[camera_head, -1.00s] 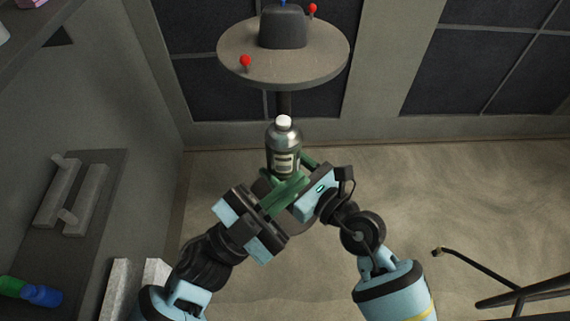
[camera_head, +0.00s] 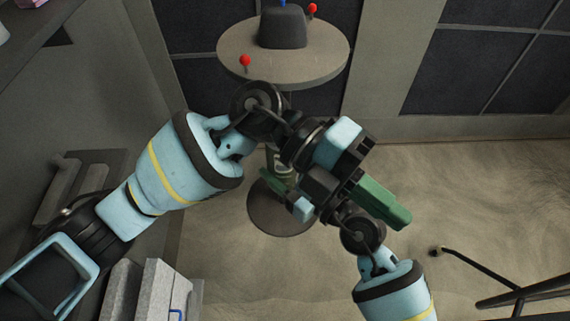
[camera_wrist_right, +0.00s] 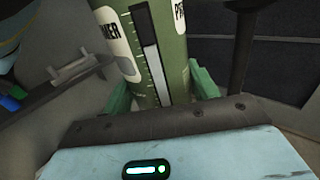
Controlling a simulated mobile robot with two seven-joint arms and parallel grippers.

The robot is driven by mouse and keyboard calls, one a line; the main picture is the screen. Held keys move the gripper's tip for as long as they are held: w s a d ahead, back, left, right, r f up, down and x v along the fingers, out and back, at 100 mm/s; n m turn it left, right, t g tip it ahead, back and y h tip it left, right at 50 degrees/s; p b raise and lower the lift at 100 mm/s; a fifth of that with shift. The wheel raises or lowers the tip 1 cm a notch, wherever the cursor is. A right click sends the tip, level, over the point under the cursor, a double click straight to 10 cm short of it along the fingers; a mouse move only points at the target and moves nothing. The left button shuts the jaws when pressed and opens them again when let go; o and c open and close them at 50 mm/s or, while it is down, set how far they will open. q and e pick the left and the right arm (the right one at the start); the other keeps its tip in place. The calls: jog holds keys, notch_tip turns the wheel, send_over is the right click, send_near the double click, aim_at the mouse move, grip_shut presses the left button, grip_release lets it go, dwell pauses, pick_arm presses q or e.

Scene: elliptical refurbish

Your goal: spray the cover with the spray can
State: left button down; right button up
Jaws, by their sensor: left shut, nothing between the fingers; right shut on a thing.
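The spray can shows in the right wrist view as a green cylinder (camera_wrist_right: 176,30) with printed labels and a scale. My right gripper (camera_wrist_right: 160,90) is shut around it, with green fingers on both sides. In the head view the can (camera_head: 282,160) is mostly hidden behind my left arm. My left gripper (camera_head: 393,208) is shut and empty, reaching across above my right wrist and pointing to the lower right. A dark grey rounded block (camera_head: 283,27) stands on the round table (camera_head: 235,50); I take it for the cover, but cannot be sure.
Red-topped levers (camera_head: 245,62) stand on the round table. A shelf with grey bars (camera_head: 62,185) runs along the left wall. A pale box (camera_head: 160,290) sits at the lower left. A dark metal frame (camera_head: 515,295) stands at the lower right.

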pick_arm(q)
jog(key=w+a+r+t+y, duration=0.4)
jog(key=w+a+t+y, duration=0.15)
jog(key=w, duration=0.35)
jog(key=w+a+r+t+y, duration=0.5)
jog(key=w+a+y, duration=0.1)
jog(key=w+y, duration=0.15)
jog(key=shift+g+h, duration=0.25)
jog(key=shift+h, duration=0.15)
jog(key=shift+w+a+f, duration=0.1)
jog(key=shift+w+f, duration=0.05)
jog(key=shift+f, duration=1.65)
jog(key=shift+w+a+f, duration=0.1)
jog(key=shift+w+f, duration=0.05)
jog(key=shift+f, duration=1.65)
jog(key=shift+f, duration=1.25)
jog(key=shift+r, duration=2.6)
